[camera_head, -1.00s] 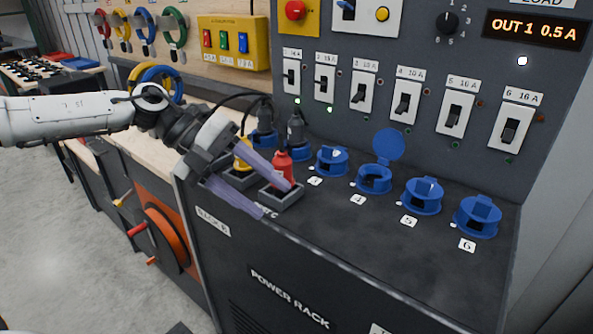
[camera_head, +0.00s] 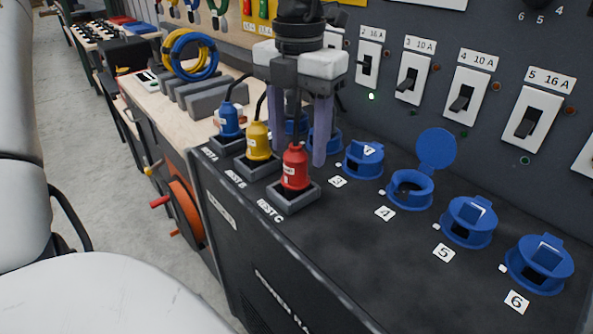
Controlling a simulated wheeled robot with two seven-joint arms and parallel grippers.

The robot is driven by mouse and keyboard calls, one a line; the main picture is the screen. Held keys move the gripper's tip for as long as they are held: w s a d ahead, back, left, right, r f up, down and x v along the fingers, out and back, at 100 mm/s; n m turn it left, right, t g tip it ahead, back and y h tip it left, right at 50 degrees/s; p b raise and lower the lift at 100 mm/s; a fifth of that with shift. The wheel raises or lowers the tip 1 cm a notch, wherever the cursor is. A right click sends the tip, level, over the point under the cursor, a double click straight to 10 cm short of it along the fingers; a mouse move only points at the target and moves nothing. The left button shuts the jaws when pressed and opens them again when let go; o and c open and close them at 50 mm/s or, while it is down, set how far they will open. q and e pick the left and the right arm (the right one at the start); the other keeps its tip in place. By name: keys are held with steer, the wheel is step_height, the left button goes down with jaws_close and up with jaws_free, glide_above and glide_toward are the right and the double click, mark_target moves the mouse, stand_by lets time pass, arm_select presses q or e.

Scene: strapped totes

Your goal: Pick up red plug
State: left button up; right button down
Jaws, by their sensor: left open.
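The red plug (camera_head: 295,168) stands upright in the grey holder marked REST C (camera_head: 294,197), its cable rising from its top. My left gripper (camera_head: 299,157) points straight down, with its two purple-grey fingers spread apart. In the picture the fingers flank the red plug's cable and top, reaching down behind the plug; I cannot tell the exact depth gap. Nothing is held. The yellow plug (camera_head: 258,141) stands in REST B and the blue plug (camera_head: 229,120) in REST A, both to the left. My right gripper is not in view.
Blue sockets run rightward on the dark rack top (camera_head: 340,235): socket 3 (camera_head: 363,160), socket 4 (camera_head: 411,190) with its lid up, socket 5 (camera_head: 468,222) and socket 6 (camera_head: 539,265). My fingers partly hide the sockets behind. The switch panel (camera_head: 440,45) rises behind.

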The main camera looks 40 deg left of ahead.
mark_target(295, 163)
arm_select(q)
step_height(295, 163, down, 5)
steer(key=shift+s+a+r, duration=0.1)
steer(key=shift+s+a, duration=0.05)
steer(key=c, duration=1.2)
